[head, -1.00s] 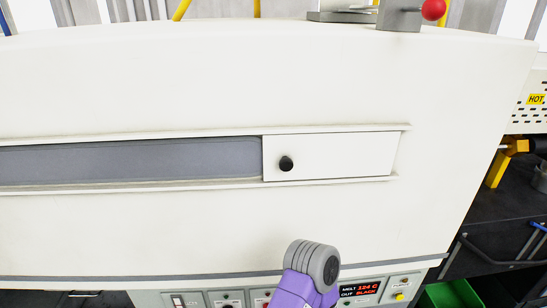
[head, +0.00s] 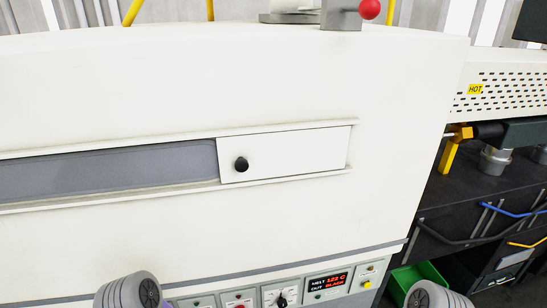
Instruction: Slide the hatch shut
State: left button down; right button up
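The hatch (head: 295,153) is a flat white rectangular panel set between two long rails on the white machine housing (head: 230,75). It sits at the right end of the rails. A round black knob (head: 241,164) is near its left edge, and nothing is touching it. Left of the hatch, a long grey recessed opening (head: 110,172) shows uncovered and runs out of the picture at the left. Rounded grey parts of my arms show at the bottom edge, well below the hatch. Neither of my grippers is in view.
A control panel with a red-lit display (head: 327,282) and dials lies below the housing. A perforated guard with a yellow HOT label (head: 475,89) stands at the right. A red ball knob (head: 370,9) is on top. The space in front of the hatch is clear.

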aim_at(264, 155)
jog(key=z, duration=0.35)
jog(key=i, duration=0.4)
jog(key=u, duration=1.4)
